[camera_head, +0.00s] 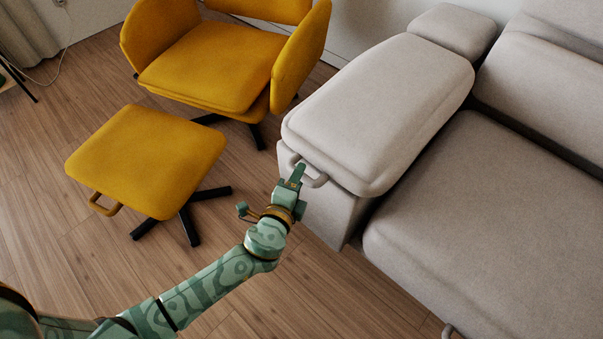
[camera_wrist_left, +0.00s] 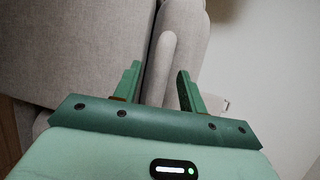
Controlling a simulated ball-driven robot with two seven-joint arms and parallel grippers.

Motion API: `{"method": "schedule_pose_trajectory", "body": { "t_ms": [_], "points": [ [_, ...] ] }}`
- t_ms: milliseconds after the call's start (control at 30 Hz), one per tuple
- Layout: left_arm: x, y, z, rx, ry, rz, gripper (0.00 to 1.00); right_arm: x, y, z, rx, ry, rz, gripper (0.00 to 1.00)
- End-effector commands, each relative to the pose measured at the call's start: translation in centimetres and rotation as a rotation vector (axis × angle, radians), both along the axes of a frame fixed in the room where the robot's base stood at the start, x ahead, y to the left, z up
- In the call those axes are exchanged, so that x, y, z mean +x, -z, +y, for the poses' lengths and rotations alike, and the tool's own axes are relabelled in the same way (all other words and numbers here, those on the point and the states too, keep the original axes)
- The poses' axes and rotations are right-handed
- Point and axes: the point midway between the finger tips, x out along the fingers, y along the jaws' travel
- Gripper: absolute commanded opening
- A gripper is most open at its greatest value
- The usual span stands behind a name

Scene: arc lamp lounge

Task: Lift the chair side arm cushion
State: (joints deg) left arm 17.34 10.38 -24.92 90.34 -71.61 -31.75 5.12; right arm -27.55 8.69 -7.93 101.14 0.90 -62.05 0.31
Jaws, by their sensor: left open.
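The chair side arm cushion (camera_head: 385,105) is a light grey padded slab on the sofa arm nearest the yellow chair. It lies flat, with a grey loop handle (camera_head: 318,181) on its near end. My left gripper (camera_head: 297,172) is at that handle, its fingers overlapping part of the loop in the head view. In the left wrist view the left gripper (camera_wrist_left: 158,82) is open, and a pale rounded bar, apparently the handle (camera_wrist_left: 163,60), shows between its two fingers. I cannot tell whether a finger touches it. My right gripper is not in view.
The grey sofa seat (camera_head: 490,215) lies right of the arm base (camera_head: 325,215). A yellow armchair (camera_head: 215,65) and a yellow footstool (camera_head: 147,158) with a handle stand to the left. Bare wood floor (camera_head: 250,310) is open in front of the arm.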

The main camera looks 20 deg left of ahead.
Motion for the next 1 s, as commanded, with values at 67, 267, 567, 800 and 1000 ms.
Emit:
{"method": "schedule_pose_trajectory", "body": {
  "t_ms": [67, 267, 567, 800, 1000],
  "points": [
    [1.1, 0.4, 0.0, -0.001, 0.0, 0.002, 0.41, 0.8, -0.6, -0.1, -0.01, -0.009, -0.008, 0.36],
    [2.2, 0.5, 0.1, -0.001, 0.0, 0.001, 0.41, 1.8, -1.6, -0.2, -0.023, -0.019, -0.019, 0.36],
    [2.3, 0.5, 0.1, -0.001, 0.0, 0.001, 0.28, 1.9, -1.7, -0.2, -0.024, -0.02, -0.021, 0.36],
    [2.3, 0.5, 0.1, -0.001, 0.0, 0.001, 0.0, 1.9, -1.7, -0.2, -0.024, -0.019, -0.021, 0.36],
    [2.3, 0.0, 0.1, 0.001, 0.0, 0.004, 0.0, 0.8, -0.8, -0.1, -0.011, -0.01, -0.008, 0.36]
  ]
}}
